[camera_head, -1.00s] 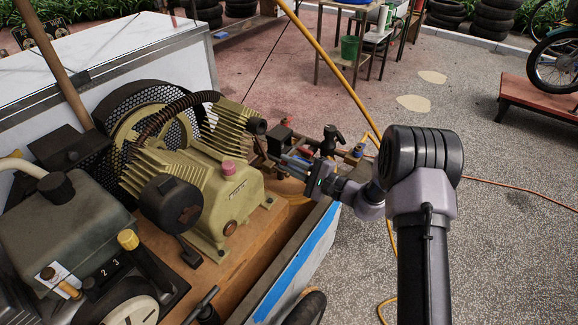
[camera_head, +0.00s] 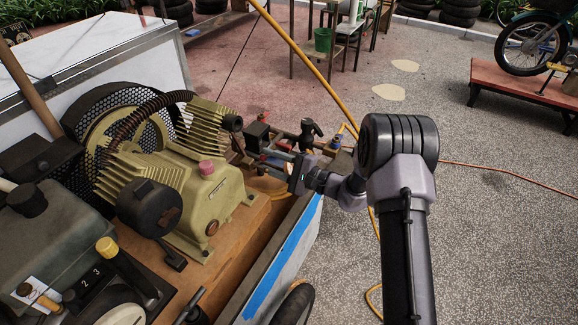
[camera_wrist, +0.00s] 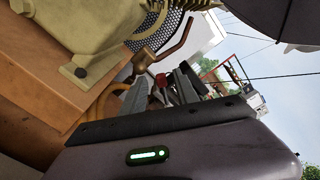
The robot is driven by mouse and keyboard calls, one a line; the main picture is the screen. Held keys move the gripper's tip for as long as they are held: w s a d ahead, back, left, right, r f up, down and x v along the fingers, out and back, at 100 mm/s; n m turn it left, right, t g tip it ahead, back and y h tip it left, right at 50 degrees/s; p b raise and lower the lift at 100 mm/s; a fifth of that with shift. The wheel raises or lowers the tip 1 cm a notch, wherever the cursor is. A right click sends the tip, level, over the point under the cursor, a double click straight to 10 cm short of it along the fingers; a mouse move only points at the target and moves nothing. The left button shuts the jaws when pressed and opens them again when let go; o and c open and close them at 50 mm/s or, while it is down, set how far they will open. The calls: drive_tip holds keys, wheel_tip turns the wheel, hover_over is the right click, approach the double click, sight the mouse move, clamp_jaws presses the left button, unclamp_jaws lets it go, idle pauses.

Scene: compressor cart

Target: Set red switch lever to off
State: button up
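A small red part (camera_wrist: 161,80) shows between my fingers in the wrist view; it looks like the red lever, but its shape and setting are too small to tell. In the head view a small red spot (camera_head: 262,157) shows at the fingertips, beside a black box (camera_head: 257,135). My gripper (camera_head: 277,158) reaches over the cart's right edge from the right. In the wrist view my gripper (camera_wrist: 162,88) has its two grey fingers apart, with the red part in or behind the gap. I cannot tell whether they touch it.
The olive compressor (camera_head: 205,195) with its ribbed cylinders stands just left of my gripper. A black-handled valve (camera_head: 311,130) stands close behind it. The cart's blue-striped side (camera_head: 285,262) lies below my wrist. The paved floor (camera_head: 480,240) on the right is open.

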drive_tip(key=p+v, duration=0.4)
drive_tip(key=v, duration=1.2)
drive_tip(key=shift+s+d, duration=0.15)
drive_tip(key=shift+d, duration=0.05)
drive_tip(key=s+a+r+n+g+h, duration=0.3)
drive_tip(key=s+a+r+n+g, duration=0.55)
drive_tip(key=s+r, duration=0.5)
drive_tip(key=s+d+r+t+h, duration=0.2)
drive_tip(key=s+r+h, duration=0.1)
drive_tip(key=s+h, duration=0.2)
drive_tip(key=s+d+r+t+h, duration=0.2)
drive_tip(key=s+r+h, duration=0.2)
drive_tip(key=s, duration=0.4)
drive_tip(key=shift+s+d+r+h, duration=0.25)
drive_tip(key=shift+d+h, duration=0.1)
drive_tip(key=shift+h, duration=0.15)
